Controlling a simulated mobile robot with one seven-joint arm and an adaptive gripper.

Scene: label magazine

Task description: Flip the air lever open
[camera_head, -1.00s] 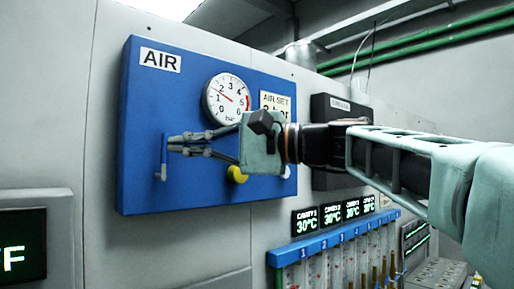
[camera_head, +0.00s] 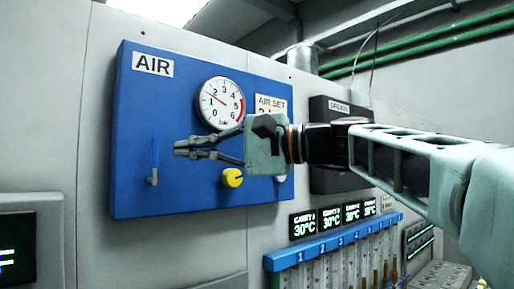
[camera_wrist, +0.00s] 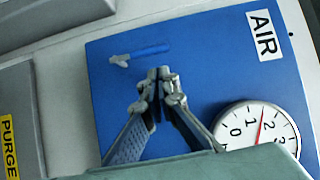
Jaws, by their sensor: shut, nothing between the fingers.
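The air lever (camera_head: 155,160) is a thin blue handle on a grey pivot, at the left of the blue AIR panel (camera_head: 140,100). The handle stands upright, with the pivot at its lower end. In the wrist view the lever (camera_wrist: 150,50) lies near the panel's top left, past the fingertips. My gripper (camera_head: 178,147) is shut and empty. Its tips are just right of the lever in the head view, with a gap between them. In the wrist view my gripper (camera_wrist: 158,75) has its two fingers together, apart from the lever.
A round pressure gauge (camera_head: 221,103) and a yellow knob (camera_head: 232,178) are on the same panel, close to my gripper. A dark box (camera_head: 335,180) is right of the panel. A blue rail with several tubes (camera_head: 330,245) is below. The panel's lower left is clear.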

